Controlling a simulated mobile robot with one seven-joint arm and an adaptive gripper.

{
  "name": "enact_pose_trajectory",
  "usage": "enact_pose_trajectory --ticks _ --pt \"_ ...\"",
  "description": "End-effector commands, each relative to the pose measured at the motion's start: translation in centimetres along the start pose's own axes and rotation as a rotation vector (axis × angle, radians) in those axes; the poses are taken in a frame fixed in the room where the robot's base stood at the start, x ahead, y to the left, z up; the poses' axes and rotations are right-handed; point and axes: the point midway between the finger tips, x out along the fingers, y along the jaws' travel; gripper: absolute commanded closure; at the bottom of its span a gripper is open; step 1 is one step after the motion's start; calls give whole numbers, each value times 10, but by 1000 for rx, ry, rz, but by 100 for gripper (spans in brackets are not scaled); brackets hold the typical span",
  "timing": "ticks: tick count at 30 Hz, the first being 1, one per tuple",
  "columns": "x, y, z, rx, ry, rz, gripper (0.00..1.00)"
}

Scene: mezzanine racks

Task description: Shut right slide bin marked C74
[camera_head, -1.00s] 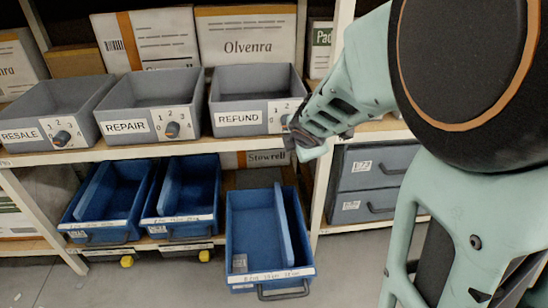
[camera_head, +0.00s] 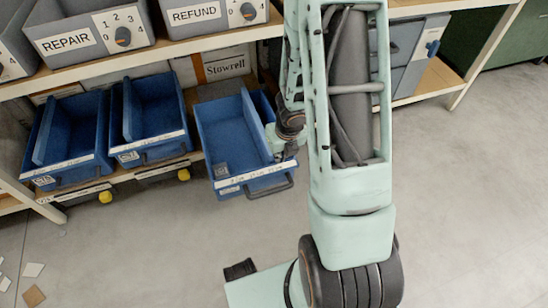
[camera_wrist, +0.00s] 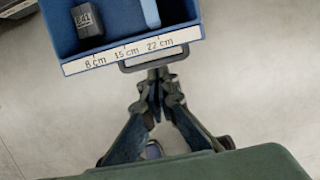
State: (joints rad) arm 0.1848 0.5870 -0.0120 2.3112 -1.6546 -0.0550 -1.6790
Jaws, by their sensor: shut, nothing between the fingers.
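The right blue slide bin (camera_head: 228,135) is pulled out past the lower shelf edge, further than the two blue bins to its left. Its front carries a white centimetre strip and a dark handle (camera_head: 268,186). I cannot read a C74 mark. In the wrist view, the bin's front (camera_wrist: 128,50) is at the top, with a small dark box marked E41 inside and a pale divider. My gripper (camera_wrist: 158,80) is shut and empty, its tips just by the handle; I cannot tell whether they touch. In the head view, my gripper (camera_head: 284,152) is by the bin's front right corner, partly hidden.
Two blue bins (camera_head: 70,140) (camera_head: 152,110) sit on the lower shelf to the left. Grey REPAIR (camera_head: 95,35) and REFUND (camera_head: 205,12) bins stand on the shelf above. Grey drawers (camera_head: 405,60) are at the right. The floor (camera_head: 460,190) is clear at the right.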

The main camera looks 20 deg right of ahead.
Motion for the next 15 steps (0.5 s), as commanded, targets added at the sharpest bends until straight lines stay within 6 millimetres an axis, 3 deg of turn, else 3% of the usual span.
enact_pose_trajectory --ticks 15 --pt "82 0 -1 4 0 -1 100"
